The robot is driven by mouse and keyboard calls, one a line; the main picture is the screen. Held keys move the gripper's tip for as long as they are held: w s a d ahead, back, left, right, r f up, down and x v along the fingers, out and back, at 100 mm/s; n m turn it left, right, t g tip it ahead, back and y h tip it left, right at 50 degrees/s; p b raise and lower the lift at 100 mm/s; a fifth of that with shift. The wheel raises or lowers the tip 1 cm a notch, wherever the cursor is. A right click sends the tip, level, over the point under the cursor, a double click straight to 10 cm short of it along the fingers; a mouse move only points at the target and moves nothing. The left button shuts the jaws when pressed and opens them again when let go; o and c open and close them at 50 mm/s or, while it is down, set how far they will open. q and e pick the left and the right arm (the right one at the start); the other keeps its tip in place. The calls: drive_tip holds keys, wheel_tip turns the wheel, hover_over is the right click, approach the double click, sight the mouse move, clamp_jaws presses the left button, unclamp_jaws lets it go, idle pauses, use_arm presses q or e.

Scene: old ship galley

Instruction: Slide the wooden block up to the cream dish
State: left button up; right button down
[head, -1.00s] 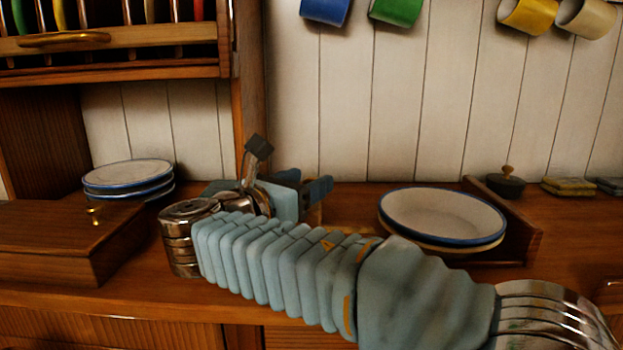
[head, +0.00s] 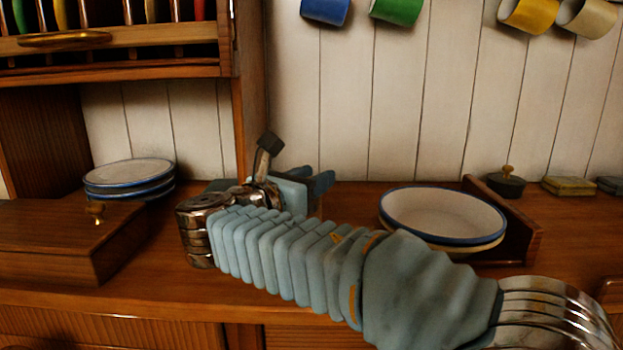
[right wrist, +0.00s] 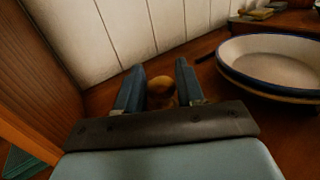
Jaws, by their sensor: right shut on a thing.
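The cream dish (head: 443,212) has a blue rim and sits on the wooden counter, right of my right gripper (head: 322,183). It also shows at the right of the right wrist view (right wrist: 272,62). In that view a tan wooden piece with a rounded top, which I take for the wooden block (right wrist: 162,88), sits between the two blue fingers of my right gripper (right wrist: 159,78). The gripper is shut on it, low at the counter. A clear gap separates it from the dish. My forearm hides the block in the head view. My left gripper is out of view.
A low wooden ledge (head: 522,232) stands behind and right of the dish. A dark lidded pot (head: 506,184) is beyond it. Stacked plates (head: 128,176) and a wooden box (head: 60,240) are at left. The counter between gripper and dish looks clear.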

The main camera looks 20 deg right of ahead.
drive_tip(key=s+d, duration=0.1)
drive_tip(key=d, duration=0.5)
drive_tip(key=s+d, duration=0.1)
drive_tip(key=d, duration=0.2)
drive_tip(key=shift+s+d, duration=0.3)
drive_tip(key=shift+s, duration=0.05)
drive_tip(key=c, duration=0.8)
unclamp_jaws()
drive_tip(key=shift+a, duration=0.1)
drive_tip(key=v, duration=1.3)
drive_tip(key=shift+s+a+b, duration=0.25)
drive_tip(key=shift+b, duration=0.1)
